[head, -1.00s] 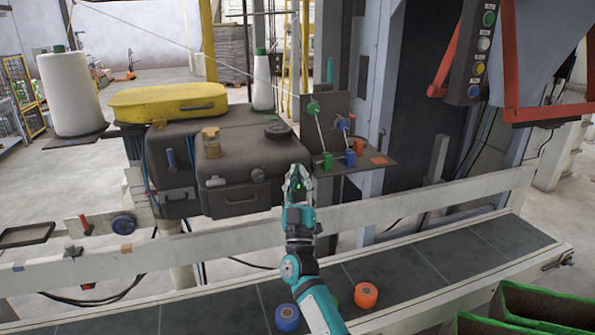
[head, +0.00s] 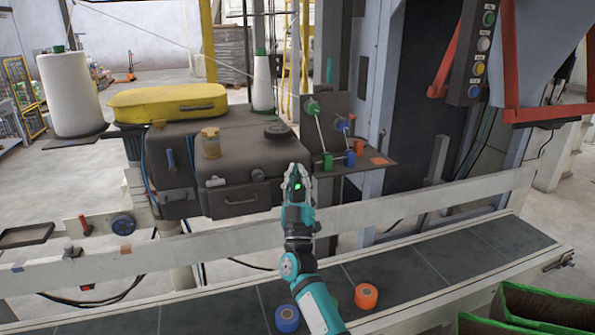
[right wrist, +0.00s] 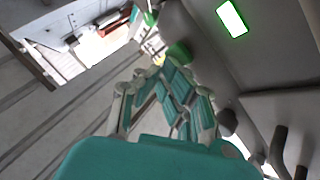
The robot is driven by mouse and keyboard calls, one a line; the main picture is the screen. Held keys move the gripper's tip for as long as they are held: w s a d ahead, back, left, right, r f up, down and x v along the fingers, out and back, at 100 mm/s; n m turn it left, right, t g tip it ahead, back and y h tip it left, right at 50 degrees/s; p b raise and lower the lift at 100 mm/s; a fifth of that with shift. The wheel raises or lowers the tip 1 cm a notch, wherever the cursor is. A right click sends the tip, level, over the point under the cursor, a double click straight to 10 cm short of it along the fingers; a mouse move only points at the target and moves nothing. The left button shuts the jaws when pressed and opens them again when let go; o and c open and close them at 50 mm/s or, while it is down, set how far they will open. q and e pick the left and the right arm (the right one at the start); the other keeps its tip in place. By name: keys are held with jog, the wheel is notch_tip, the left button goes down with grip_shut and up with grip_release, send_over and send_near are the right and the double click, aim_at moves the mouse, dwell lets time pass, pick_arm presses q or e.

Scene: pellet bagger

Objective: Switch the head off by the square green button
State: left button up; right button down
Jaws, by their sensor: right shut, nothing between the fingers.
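The sewing head is a dark grey box-like machine (head: 235,165) with a yellow cover on top, in the middle left of the head view. My right gripper (head: 297,172) is shut and empty in front of its lower right corner. A small bright green spot (head: 297,187) shows among the fingers there. In the right wrist view, a lit square button with a green rim (right wrist: 232,19) sits on a grey face at upper right. The shut fingertips (right wrist: 163,72) are below and left of it, apart from it in the picture. My left gripper is out of view.
A bracket with coloured tension knobs (head: 328,162) stands just right of the gripper. A pale rail (head: 400,210) and the dark conveyor (head: 480,245) run below. Blue (head: 287,318) and orange (head: 367,295) rolls lie on the belt. A button panel (head: 482,45) hangs at upper right.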

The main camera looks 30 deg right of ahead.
jog(key=shift+w, duration=0.15)
jog(key=shift+s+a+p, duration=0.15)
jog(key=shift+s+p, duration=0.6)
jog(key=shift+s, duration=0.25)
jog(key=s+p, duration=0.2)
jog(key=s, duration=0.1)
jog(key=s+a+p, duration=0.1)
jog(key=s+p, duration=0.1)
jog(key=shift+s+a, duration=0.2)
jog(key=shift+s, duration=0.2)
